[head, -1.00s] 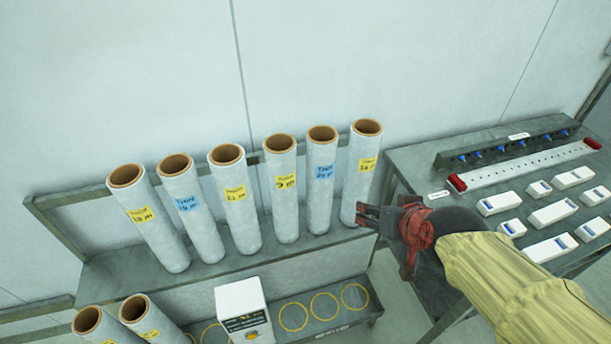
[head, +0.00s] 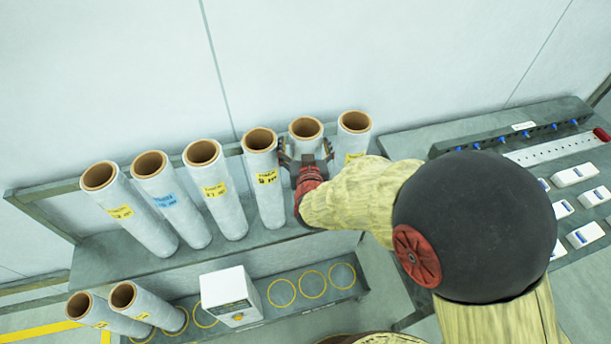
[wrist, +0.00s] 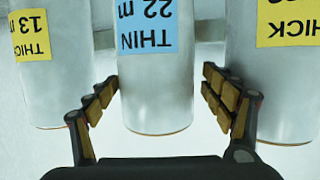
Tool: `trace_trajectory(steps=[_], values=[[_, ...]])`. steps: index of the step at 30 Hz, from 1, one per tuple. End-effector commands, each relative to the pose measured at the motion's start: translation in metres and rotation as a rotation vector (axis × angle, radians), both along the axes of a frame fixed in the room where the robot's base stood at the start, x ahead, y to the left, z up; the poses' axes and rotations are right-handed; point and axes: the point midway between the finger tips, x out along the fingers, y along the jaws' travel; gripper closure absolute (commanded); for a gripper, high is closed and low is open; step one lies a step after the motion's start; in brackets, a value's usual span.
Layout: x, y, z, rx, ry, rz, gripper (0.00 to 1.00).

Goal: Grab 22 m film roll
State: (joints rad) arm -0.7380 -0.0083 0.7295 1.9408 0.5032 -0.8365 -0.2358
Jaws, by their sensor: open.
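The 22 m film roll is a pale grey tube with a brown core and a blue label reading "THIN 22 m", upside down in the wrist view (wrist: 157,90). In the head view it is the second roll from the right in the back row (head: 306,128), its label hidden behind my gripper (head: 306,155). My gripper is open, with one finger on each side of this roll in the wrist view (wrist: 160,92). Small gaps show beside the roll. I cannot tell how far the fingertips reach around it.
Yellow-labelled THICK rolls stand close on the left (head: 264,180) and right (head: 354,135). Another blue-labelled roll (head: 170,195) stands farther left. A lower shelf holds a white box (head: 230,295) and two rolls. A bench with white blocks (head: 575,176) is at the right.

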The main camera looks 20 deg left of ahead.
Motion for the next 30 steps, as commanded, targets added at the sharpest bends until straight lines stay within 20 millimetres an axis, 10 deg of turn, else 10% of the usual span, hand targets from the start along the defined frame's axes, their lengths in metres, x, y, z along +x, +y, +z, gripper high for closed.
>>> trace_trajectory(steps=[14,30], values=[[0.051,0.014,-0.019,0.0,0.001,-0.001,0.18],[0.053,0.015,-0.019,0.001,0.001,0.0,0.33]])
